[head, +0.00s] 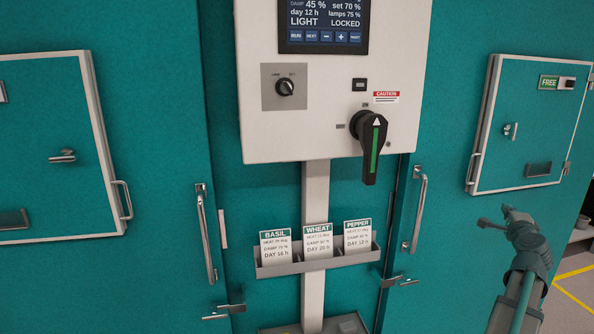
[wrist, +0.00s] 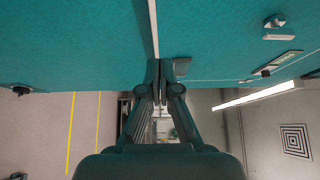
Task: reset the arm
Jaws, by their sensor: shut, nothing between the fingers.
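My arm shows at the lower right in the head view, with my gripper (head: 494,216) in front of the teal chamber wall, below the right-hand chamber door (head: 529,125). In the wrist view my gripper (wrist: 163,76) has its fingers together, with nothing held between them. The teal wall (wrist: 80,40) fills the upper part of that view. The gripper is apart from the door's handles in the head view.
A white control panel (head: 260,125) with a screen (head: 323,22), a knob (head: 285,87) and a black-and-green lever (head: 374,148) stands at the centre. Below it, a rack (head: 320,263) holds basil, wheat and pepper cards. Another chamber door (head: 50,110) is at left. Floor with yellow lines (head: 572,273) shows at right.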

